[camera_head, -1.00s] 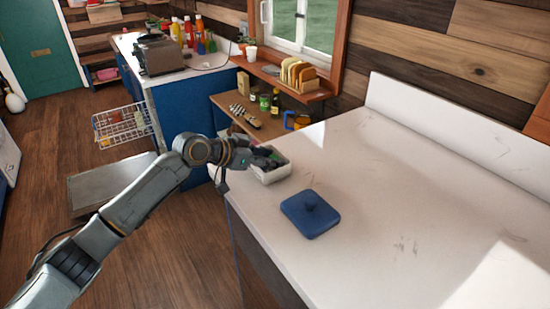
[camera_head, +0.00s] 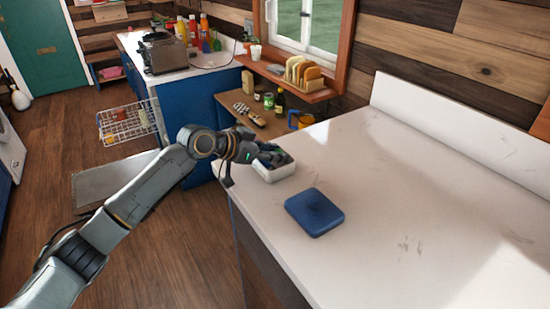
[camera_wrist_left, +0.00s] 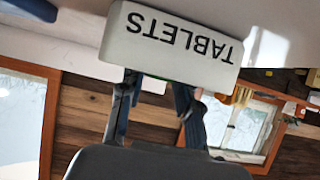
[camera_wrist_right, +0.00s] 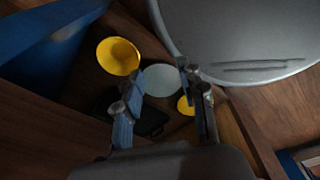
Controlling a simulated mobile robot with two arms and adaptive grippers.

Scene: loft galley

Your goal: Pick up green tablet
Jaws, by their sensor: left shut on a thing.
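A white tub (camera_head: 277,172) stands at the left end of the white counter. In the left wrist view the tub (camera_wrist_left: 172,45) appears upside down, with the word TABLETS on its side. My left gripper (camera_head: 266,152) reaches down into the tub's open top. Its fingers (camera_wrist_left: 158,88) are apart, shut on the green tablet, of which only a thin green sliver (camera_wrist_left: 172,83) shows at the tub's rim. The rest of the tablet is hidden by the tub and fingers. My right gripper (camera_wrist_right: 158,97) is open and empty in the right wrist view; it is outside the head view.
A blue lid (camera_head: 314,212) lies on the counter (camera_head: 410,190) near the tub; the counter beyond is clear. The right wrist view shows a yellow bowl (camera_wrist_right: 118,56) and a pale plate (camera_wrist_right: 160,80).

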